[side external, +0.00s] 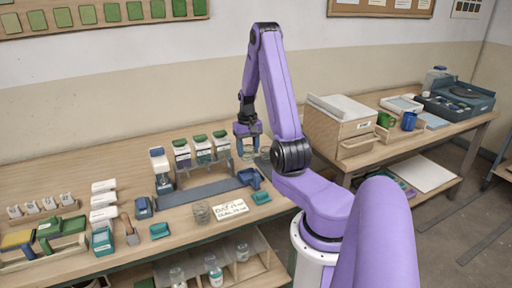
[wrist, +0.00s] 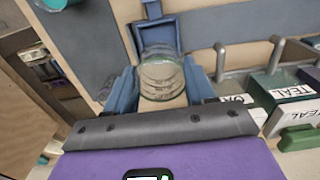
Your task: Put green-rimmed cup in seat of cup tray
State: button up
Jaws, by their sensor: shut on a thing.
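My gripper (wrist: 163,84) is shut on a clear, ribbed cup (wrist: 162,76), with one blue finger on each side of it. In the side external view my gripper (side external: 247,148) is over the back of the long bench, right of the labelled jars; the cup is small and partly hidden by the fingers there. Another clear ribbed vessel (side external: 201,213) stands near the bench's front. I cannot tell for sure which thing is the cup tray or where its seat is.
Labelled jars with green lids (side external: 201,147) stand left of my gripper, behind a long grey-blue strip (side external: 207,191). A blue holder (side external: 250,178) is at its right end. A handwritten card (side external: 231,209) lies in front.

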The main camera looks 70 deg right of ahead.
aim_at(248, 163)
jog(key=shift+f, duration=3.25)
jog(key=shift+f, duration=0.3)
jog(key=o, duration=0.9)
jog(key=shift+r, duration=3.5)
